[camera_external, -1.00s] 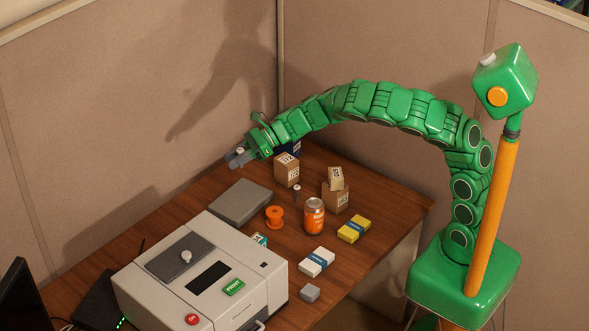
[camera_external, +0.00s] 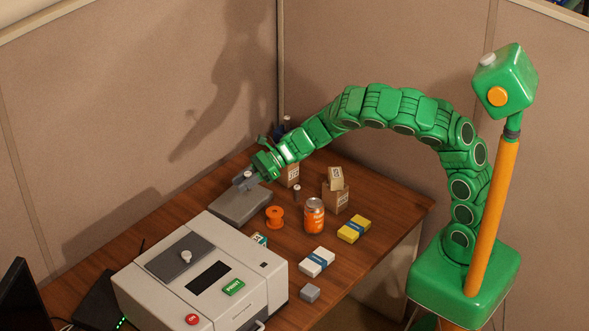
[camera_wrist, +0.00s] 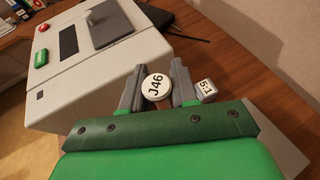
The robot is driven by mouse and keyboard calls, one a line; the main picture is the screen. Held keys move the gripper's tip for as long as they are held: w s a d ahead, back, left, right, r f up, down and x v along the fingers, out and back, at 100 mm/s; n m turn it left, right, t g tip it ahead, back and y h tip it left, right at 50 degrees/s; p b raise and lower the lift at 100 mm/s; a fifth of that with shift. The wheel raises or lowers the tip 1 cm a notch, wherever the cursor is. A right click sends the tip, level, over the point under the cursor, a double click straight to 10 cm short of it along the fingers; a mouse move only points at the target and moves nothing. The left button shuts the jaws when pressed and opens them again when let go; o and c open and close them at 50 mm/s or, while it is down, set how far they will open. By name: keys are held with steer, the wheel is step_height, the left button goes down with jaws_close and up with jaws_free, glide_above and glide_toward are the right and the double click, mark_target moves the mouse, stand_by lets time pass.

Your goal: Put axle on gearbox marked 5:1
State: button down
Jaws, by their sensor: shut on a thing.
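My gripper (camera_external: 245,181) is at the far left part of the desk, over or just above a flat grey box (camera_external: 232,210). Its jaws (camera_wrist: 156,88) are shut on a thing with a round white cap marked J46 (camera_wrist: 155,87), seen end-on. This may be the axle; its shaft is hidden. A small white block marked 5:1 (camera_wrist: 206,90) shows just right of the right finger in the wrist view. The gearbox body around that mark is mostly hidden, and I cannot match it to a thing in the external view.
A white machine (camera_external: 215,245) with a PRINT button stands front left. Cardboard boxes (camera_external: 335,199), a dark peg with a white top (camera_external: 297,193), an orange spool (camera_external: 274,217) and an orange can (camera_external: 314,217) stand to the right. Yellow (camera_external: 354,229) and white (camera_external: 317,262) packs lie nearer.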

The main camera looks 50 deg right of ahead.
steer(key=w+a+f, duration=0.1)
steer(key=w+f, duration=0.2)
steer(key=w+a+f, duration=0.2)
steer(key=w+f, duration=0.2)
steer(key=w+a+f, duration=0.2)
steer(key=w+f, duration=0.2)
steer(key=shift+w+a+f, duration=0.15)
steer(key=shift+w+a, duration=0.1)
steer(key=shift+w+a+f, duration=0.25)
steer(key=shift+w+f, duration=0.25)
steer(key=shift+f, duration=0.25)
steer(key=shift+w+f, duration=0.1)
steer(key=shift+f, duration=1.45)
steer(key=shift+f, duration=0.15)
steer(key=c, duration=0.9)
jaws_free()
steer(key=shift+o, duration=0.2)
